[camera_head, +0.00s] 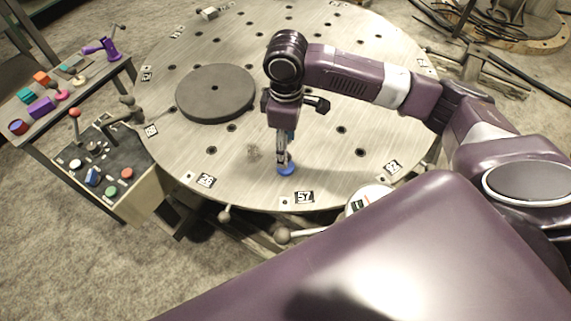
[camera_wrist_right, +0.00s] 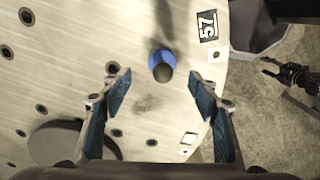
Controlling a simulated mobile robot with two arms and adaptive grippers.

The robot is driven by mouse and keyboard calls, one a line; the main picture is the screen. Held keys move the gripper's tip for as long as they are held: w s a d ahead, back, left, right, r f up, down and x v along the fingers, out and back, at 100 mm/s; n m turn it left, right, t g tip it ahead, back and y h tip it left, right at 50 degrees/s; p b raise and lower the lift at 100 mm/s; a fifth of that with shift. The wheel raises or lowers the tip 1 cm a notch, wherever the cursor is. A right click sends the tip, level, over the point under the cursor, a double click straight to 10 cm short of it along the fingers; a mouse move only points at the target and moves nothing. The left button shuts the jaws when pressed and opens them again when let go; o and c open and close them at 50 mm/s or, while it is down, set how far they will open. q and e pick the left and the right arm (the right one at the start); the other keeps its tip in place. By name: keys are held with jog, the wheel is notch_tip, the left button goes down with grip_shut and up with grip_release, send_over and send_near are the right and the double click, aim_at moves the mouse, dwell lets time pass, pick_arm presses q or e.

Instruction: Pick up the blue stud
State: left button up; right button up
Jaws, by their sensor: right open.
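The blue stud (camera_head: 286,169) stands on the round metal table (camera_head: 325,188) near its front edge, just beside the marker labelled 57. In the right wrist view the blue stud (camera_wrist_right: 162,62) shows as a blue disc with a dark round top, ahead of the fingertips and between their lines. My right gripper (camera_head: 283,158) points down over the stud and partly covers it in the head view. In the right wrist view my right gripper (camera_wrist_right: 160,88) is open, with nothing between its blue-padded fingers. My left gripper is not in view.
A dark grey disc (camera_head: 216,92) lies on the table left of my right arm. Holes dot the tabletop, which is otherwise mostly clear.

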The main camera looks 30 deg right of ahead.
aim_at(290, 170)
notch_tip(290, 170, down, 6)
jog(key=shift+s+a, duration=0.1)
jog(key=shift+s, duration=0.15)
grip_shut()
dwell(0.4)
